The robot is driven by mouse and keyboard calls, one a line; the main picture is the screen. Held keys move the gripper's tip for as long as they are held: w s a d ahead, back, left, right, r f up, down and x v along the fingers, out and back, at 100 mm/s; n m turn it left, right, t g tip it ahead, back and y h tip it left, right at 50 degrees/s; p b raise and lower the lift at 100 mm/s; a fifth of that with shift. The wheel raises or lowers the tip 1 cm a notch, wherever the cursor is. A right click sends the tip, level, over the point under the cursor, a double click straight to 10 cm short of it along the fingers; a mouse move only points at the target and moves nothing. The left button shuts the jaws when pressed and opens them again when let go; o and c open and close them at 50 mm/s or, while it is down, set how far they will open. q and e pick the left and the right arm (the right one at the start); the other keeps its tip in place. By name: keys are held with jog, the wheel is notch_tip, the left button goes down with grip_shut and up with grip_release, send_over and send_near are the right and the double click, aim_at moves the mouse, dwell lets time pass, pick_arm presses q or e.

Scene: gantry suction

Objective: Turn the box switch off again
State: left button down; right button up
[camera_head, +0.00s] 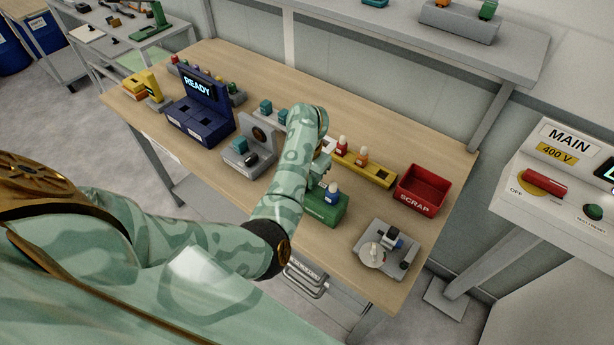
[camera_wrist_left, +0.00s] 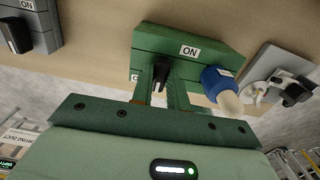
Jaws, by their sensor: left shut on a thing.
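The green box (camera_head: 330,212) stands near the table's front edge, and it also shows in the wrist view (camera_wrist_left: 205,50) with an "ON" label. A black switch lever (camera_wrist_left: 160,74) sticks out of it. A blue and white bulb-shaped piece (camera_head: 332,192) stands on the box, beside my gripper. My left gripper (camera_wrist_left: 162,82) is shut on the black lever, with a finger on each side. In the head view the left gripper (camera_head: 318,178) is at the box's back left, partly hidden by my arm. My right gripper is not in view.
A grey box (camera_wrist_left: 30,28) with a black lever and "ON" label stands to the left. A yellow rail (camera_head: 376,176) with bulb-shaped pieces and a red scrap bin (camera_head: 420,190) lie behind. A grey fixture (camera_head: 400,262) sits right. Bare table lies between them.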

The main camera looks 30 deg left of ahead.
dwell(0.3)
pick_arm(q)
jog(key=c, duration=1.4)
grip_release()
jog(key=shift+o, duration=0.2)
jog(key=shift+r, duration=0.1)
notch_tip(320, 180, up, 16)
jog(key=p, duration=0.6)
jog(key=shift+p, duration=0.35)
